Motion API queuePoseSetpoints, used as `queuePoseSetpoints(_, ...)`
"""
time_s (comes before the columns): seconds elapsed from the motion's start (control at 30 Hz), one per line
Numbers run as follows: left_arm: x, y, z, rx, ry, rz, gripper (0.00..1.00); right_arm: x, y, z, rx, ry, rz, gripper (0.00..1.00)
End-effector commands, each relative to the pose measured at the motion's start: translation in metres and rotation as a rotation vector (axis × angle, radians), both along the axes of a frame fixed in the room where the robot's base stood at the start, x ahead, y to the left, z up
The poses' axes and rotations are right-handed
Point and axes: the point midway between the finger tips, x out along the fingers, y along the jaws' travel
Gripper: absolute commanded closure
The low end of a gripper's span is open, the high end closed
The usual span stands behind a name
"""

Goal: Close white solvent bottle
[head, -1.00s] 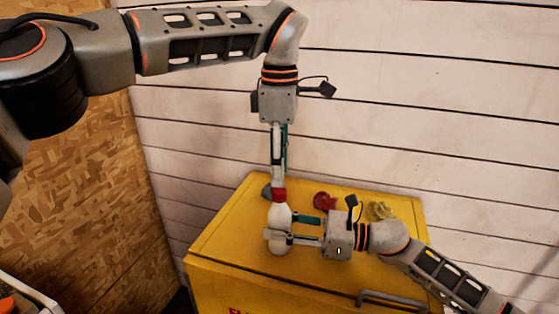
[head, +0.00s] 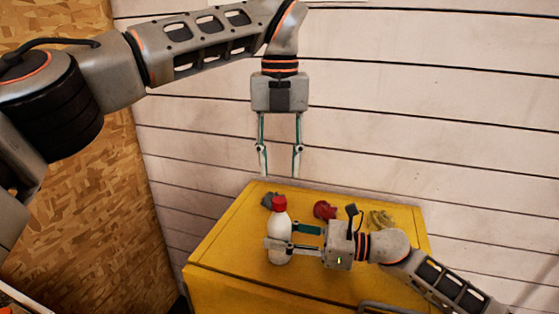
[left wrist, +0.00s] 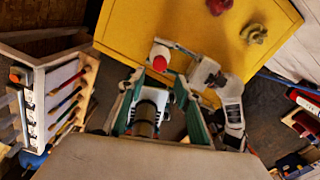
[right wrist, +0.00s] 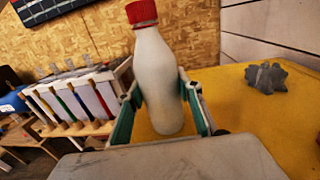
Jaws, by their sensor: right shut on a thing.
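The white solvent bottle (head: 280,222) stands upright over the yellow cabinet top (head: 235,238), with its red cap (head: 279,203) on its neck. In the right wrist view the bottle (right wrist: 158,80) is between my right fingers and the red cap (right wrist: 141,12) sits on top, with a pale ring just below it. My right gripper (head: 279,243) is shut around the bottle's body from the right. My left gripper (head: 280,172) is open and empty above the bottle, apart from the cap. In the left wrist view the red cap (left wrist: 159,64) shows beyond the open fingers.
A red object (head: 325,209) and a yellow object (head: 381,219) lie at the back of the cabinet top. A grey lumpy object (right wrist: 266,77) lies behind the bottle. A white-panelled wall stands behind the cabinet. A rack with coloured handles (left wrist: 70,95) stands to one side.

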Motion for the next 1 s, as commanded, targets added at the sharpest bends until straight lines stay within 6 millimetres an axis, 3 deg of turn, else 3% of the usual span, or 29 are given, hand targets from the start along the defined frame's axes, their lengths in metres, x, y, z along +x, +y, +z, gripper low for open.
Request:
queuePoseSetpoints(0.2,0.0,0.0,0.001,-0.001,0.001,0.089,0.66,0.0,0.0,0.0,0.0,0.001,0.001,1.0)
queuePoseSetpoints(0.57,0.0,0.0,-0.002,0.0,0.002,0.089,0.66,0.0,0.0,0.0,0.0,0.001,0.001,1.0)
queuePoseSetpoints(1.0,-0.001,0.0,-0.059,-0.001,0.005,0.086,0.66,0.0,0.0,0.0,0.0,0.0,0.0,1.0)
